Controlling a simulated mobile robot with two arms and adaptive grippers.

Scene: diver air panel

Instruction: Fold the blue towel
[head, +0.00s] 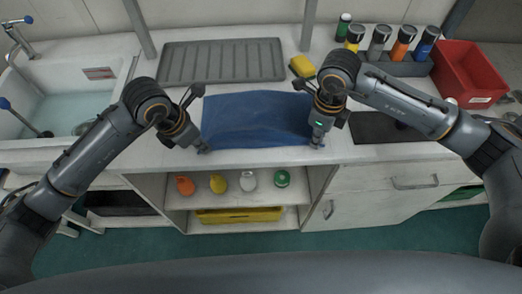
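The blue towel (255,118) lies spread on the white counter, a roughly rectangular cloth with slight wrinkles. My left gripper (203,149) is at the towel's front left corner, low over the counter. My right gripper (316,143) points down at the towel's front right corner and covers part of its right edge. The fingertips are small and partly hidden by the gripper bodies. I cannot tell whether either gripper is open or shut on the cloth.
A grey ribbed drain mat (222,61) lies behind the towel, with a yellow sponge (302,66) to its right. A sink with water (75,108) is at left. Several bottles (380,42) and a red bin (468,73) stand at back right. A dark mat (385,127) lies right.

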